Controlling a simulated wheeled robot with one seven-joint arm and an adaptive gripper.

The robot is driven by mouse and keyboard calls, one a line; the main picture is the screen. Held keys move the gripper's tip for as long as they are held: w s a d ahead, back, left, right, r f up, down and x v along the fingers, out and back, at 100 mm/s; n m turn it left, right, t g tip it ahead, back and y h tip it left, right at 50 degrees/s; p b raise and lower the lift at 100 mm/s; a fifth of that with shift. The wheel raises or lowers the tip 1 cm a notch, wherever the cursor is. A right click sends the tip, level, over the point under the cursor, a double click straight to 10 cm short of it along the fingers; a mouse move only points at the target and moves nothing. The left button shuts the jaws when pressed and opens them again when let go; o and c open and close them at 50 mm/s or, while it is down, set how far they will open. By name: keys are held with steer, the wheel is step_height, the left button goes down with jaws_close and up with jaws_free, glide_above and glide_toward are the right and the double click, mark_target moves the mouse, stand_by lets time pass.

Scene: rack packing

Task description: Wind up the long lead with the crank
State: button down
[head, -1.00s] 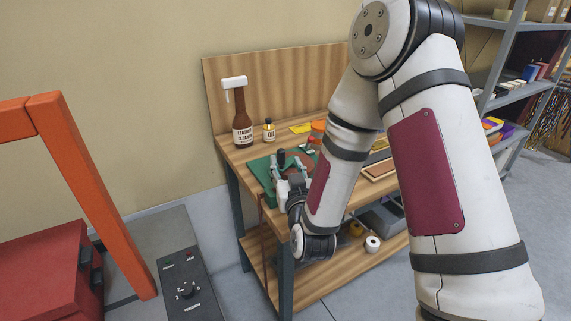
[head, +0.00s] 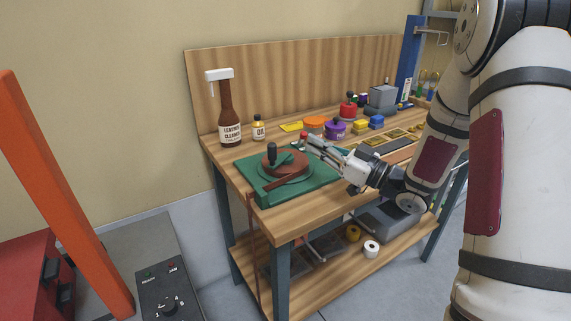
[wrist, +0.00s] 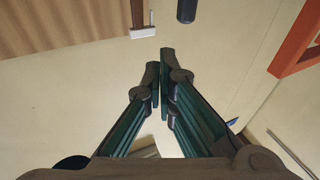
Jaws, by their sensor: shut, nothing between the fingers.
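The green winder base (head: 318,184) sits on the workbench's near left corner. On it is a round brown reel (head: 296,160) with a crank whose black knob (head: 272,151) stands upright. A strip of brown lead (head: 284,184) runs from the reel toward the front left edge, and a brown length (head: 253,245) hangs down beside the bench leg. How much is wound, I cannot tell. My gripper (head: 304,143) is shut and empty, to the right of the knob and apart from it. In the wrist view its fingertips (wrist: 160,76) are close together, with a dark cylinder (wrist: 187,10), probably the knob, ahead.
A leather cleaner bottle (head: 230,113) and a small oil bottle (head: 258,128) stand behind the winder. An orange tin (head: 314,123) and a purple tin (head: 335,128) are near my gripper. An orange frame (head: 70,200) stands at left. White roll (head: 371,249) is on the lower shelf.

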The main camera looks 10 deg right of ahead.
mark_target(275, 154)
steer(key=s+d+f+g, duration=0.1)
steer(key=s+d+f+n+g+b, duration=0.1)
steer(key=s+d, duration=0.1)
steer(key=s+d+f+n+g+y, duration=0.1)
steer(key=s+g, duration=0.1)
steer(key=shift+d+f+b, duration=0.25)
steer(key=shift+f+b, duration=0.05)
steer(key=shift+b, duration=0.05)
steer(key=b+x, duration=0.1)
steer(key=x, duration=1.2)
steer(key=shift+w+a+f, duration=0.1)
steer(key=shift+a, duration=0.25)
steer(key=shift+a, duration=0.15)
